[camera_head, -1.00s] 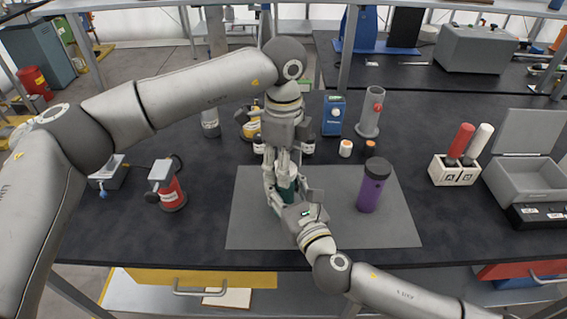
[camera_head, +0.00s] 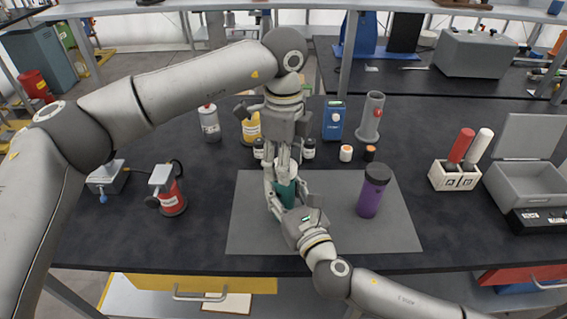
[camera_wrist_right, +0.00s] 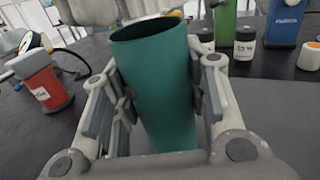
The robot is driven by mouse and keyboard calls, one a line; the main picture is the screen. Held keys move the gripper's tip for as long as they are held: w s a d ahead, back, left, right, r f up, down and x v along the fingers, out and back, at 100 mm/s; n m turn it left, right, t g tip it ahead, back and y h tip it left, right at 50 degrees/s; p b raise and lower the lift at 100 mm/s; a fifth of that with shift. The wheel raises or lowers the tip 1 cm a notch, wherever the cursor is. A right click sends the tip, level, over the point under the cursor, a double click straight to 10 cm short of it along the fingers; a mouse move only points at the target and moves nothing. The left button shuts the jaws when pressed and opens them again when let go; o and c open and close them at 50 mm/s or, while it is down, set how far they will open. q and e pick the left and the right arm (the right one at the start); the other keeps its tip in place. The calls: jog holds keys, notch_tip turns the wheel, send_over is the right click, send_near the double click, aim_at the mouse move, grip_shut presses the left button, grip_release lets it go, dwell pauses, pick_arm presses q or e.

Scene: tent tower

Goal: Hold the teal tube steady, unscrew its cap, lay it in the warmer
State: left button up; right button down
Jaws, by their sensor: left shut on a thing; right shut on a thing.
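The teal tube (camera_head: 286,192) stands upright over the grey mat, and its top is open in the right wrist view (camera_wrist_right: 158,85). My right gripper (camera_head: 289,203) is shut around it, one finger on each side. My left gripper (camera_head: 284,168) points down just above the tube, shut on what seems to be its cap, mostly hidden by the fingers. The grey box with its lid raised (camera_head: 530,182), at the far right, looks like the warmer.
A purple bottle (camera_head: 373,190) stands on the mat (camera_head: 335,235) right of the grippers. A white rack (camera_head: 455,176) holds red and white tubes. Small bottles, a blue device (camera_head: 334,118) and a grey cylinder (camera_head: 370,117) stand behind. A red device (camera_head: 170,192) is at left.

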pick_arm(q)
jog(key=shift+r, duration=2)
pick_arm(e)
jog(key=c, duration=0.8)
grip_release()
jog(key=shift+o, duration=0.2)
